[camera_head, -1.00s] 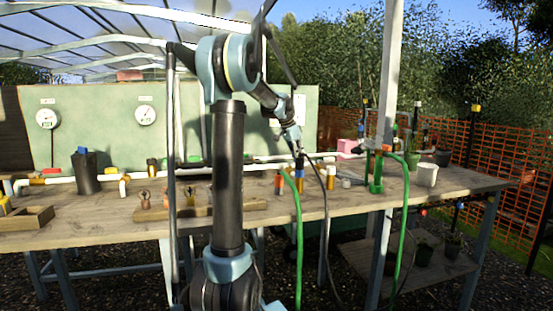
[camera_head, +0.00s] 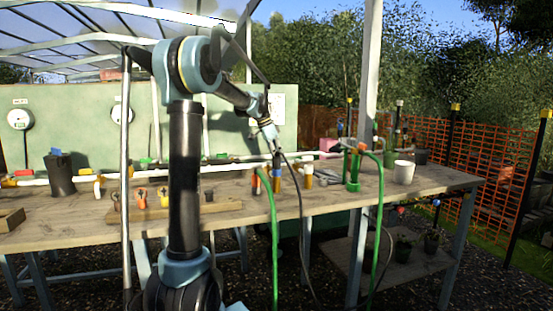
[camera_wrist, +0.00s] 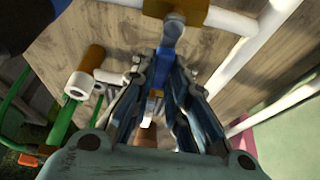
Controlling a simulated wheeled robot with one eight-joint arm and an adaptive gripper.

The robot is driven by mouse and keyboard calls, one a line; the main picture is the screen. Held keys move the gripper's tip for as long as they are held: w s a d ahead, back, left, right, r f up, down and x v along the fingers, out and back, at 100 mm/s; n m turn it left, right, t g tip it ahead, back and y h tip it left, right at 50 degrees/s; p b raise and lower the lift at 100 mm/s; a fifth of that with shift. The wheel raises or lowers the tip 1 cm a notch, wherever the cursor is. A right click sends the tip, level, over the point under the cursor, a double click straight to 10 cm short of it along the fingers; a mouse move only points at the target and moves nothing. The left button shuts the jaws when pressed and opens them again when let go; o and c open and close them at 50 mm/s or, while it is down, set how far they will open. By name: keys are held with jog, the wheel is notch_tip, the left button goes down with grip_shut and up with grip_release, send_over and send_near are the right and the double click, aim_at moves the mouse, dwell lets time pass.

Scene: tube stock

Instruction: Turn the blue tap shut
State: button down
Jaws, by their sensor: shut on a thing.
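The blue tap's handle (camera_wrist: 172,32) is a blue lever at top centre in the wrist view, at a brass-coloured fitting (camera_wrist: 177,9) on a white pipe (camera_wrist: 235,20). My gripper (camera_wrist: 160,62) has its fingertips closed about the blue lever's near end; the fingers partly hide it. In the head view my gripper (camera_head: 276,158) is low over the back of the bench, right of centre. The tap is too small and covered there to read its angle.
The wooden bench (camera_head: 90,218) carries a dark box (camera_head: 61,178), a wooden block with fittings and a white cup (camera_head: 404,172). Green hoses (camera_head: 274,235) hang over its front edge. A brown-and-white tube end (camera_wrist: 80,85) is left of my fingers. A post (camera_head: 369,60) stands right.

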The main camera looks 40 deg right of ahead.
jog(key=c, duration=1.6)
grip_release()
jog(key=shift+a, duration=0.15)
jog(key=shift+o, duration=0.2)
jog(key=v, duration=1.2)
jog(key=shift+f, duration=0.1)
